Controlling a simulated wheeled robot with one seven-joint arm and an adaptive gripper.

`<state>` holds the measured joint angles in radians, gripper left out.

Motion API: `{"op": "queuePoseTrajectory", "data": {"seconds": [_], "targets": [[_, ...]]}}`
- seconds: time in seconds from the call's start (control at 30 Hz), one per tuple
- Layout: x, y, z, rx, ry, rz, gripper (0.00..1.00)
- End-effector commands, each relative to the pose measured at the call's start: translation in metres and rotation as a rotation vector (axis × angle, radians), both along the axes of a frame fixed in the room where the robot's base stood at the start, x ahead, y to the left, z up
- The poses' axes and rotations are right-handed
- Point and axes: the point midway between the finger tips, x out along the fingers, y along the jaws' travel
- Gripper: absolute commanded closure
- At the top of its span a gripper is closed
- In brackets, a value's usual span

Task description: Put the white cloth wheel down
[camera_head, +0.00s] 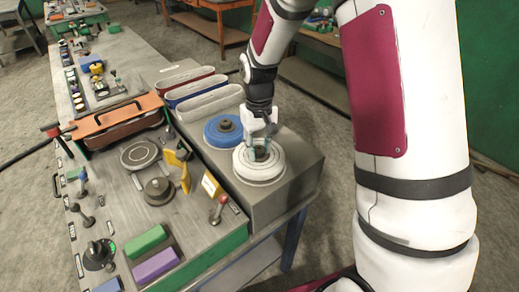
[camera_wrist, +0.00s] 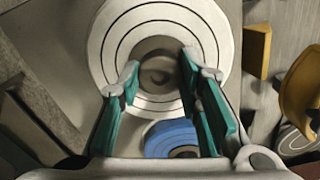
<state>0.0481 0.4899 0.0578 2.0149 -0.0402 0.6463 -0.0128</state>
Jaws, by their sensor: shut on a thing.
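The white cloth wheel (camera_head: 256,171), a flat ringed disc with a dark hub, is at the right part of a grey block top (camera_head: 292,152). It lies level; I cannot tell whether it touches the top or hangs just above it. My gripper (camera_head: 261,147) points down over its middle and is shut on its hub. In the wrist view the white cloth wheel (camera_wrist: 110,48) fills the upper middle, and the green-padded fingers of my gripper (camera_wrist: 160,72) stand on both sides of the hub.
A blue wheel (camera_head: 217,136) sits close behind the white one, also seen in the wrist view (camera_wrist: 165,135). Beyond it several long pads stand in a row, one of them blue (camera_head: 200,89). Left is a bench with yellow brackets (camera_head: 178,160), a lever (camera_head: 219,208) and a green block (camera_head: 146,240).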

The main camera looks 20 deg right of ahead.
Motion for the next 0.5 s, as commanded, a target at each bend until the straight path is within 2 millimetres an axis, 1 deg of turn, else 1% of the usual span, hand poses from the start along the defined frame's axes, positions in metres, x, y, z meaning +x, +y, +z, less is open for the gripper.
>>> {"op": "queuePoseTrajectory", "data": {"seconds": [0.1, 0.5], "targets": [[-0.0005, 0.0000, -0.0087, 0.000, -0.001, 0.000, 1.00], [0.0003, 0.0000, -0.0133, 0.000, 0.000, 0.000, 1.00]]}}
